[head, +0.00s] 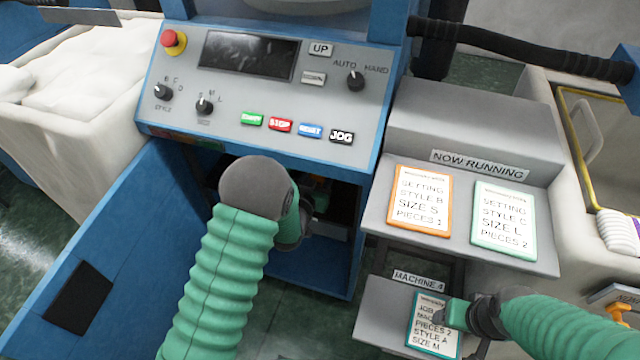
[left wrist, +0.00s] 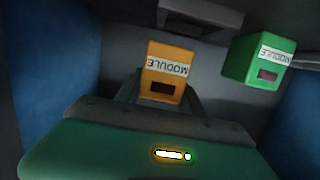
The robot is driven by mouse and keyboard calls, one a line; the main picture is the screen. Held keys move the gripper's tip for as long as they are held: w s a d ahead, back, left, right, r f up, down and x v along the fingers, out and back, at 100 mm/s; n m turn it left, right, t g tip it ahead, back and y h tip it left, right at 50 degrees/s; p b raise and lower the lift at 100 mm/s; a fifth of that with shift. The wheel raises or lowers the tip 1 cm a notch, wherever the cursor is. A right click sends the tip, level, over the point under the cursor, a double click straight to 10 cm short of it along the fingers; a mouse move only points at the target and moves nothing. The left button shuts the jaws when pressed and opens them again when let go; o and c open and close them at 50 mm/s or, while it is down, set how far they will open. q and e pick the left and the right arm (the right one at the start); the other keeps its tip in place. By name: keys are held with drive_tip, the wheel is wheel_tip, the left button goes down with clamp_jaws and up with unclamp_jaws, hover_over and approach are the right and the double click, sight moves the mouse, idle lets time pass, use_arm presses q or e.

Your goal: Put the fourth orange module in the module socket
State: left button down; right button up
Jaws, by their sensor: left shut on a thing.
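My left arm reaches into the open cabinet (head: 330,262) under the control panel, and its gripper is hidden there in the head view. In the left wrist view the left gripper (left wrist: 162,92) is shut on an orange module (left wrist: 168,62), labelled MODULE, with a dark window. A green module (left wrist: 258,62) sits to the right of it, apart from it. A dark block (left wrist: 200,14) shows at the top edge; whether it is the module socket I cannot tell. My right gripper (head: 440,318) is over a card (head: 428,338) on the lower shelf; its jaw state is unclear.
The blue cabinet door (head: 110,250) hangs open at the left. The control panel (head: 270,90) overhangs the opening. At the right, an orange-framed card (head: 420,200) and a green-framed card (head: 504,218) lie on the stand. A white bin (head: 80,110) stands at the left.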

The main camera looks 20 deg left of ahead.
use_arm(q)
drive_tip(key=f, duration=0.1)
drive_tip(key=a+f+b, duration=0.1)
drive_tip(key=a+f, duration=0.1)
drive_tip(key=f, duration=0.1)
drive_tip(key=shift+a+f+b, duration=0.1)
drive_tip(key=shift+b, duration=0.25)
drive_tip(key=shift+a, duration=0.15)
drive_tip(key=c, duration=0.9)
unclamp_jaws()
drive_tip(key=shift+d, duration=0.3)
drive_tip(key=shift+c, duration=0.2)
drive_tip(key=shift+o, duration=1.1)
drive_tip(key=shift+d+r, duration=0.2)
drive_tip(key=shift+d, duration=0.05)
drive_tip(key=shift+s+a, duration=0.1)
drive_tip(key=shift+a, duration=0.2)
drive_tip(key=s+r+g+p, duration=0.1)
drive_tip(key=s+g, duration=0.5)
drive_tip(key=s, duration=0.9)
drive_tip(key=s+r+g+p, duration=0.2)
drive_tip(key=s+r+g, duration=0.2)
drive_tip(key=s, duration=1.2)
drive_tip(key=g, duration=0.3)
drive_tip(key=shift+s+r+n+y, duration=0.3)
use_arm(e)
drive_tip(key=shift+a+r, duration=0.7)
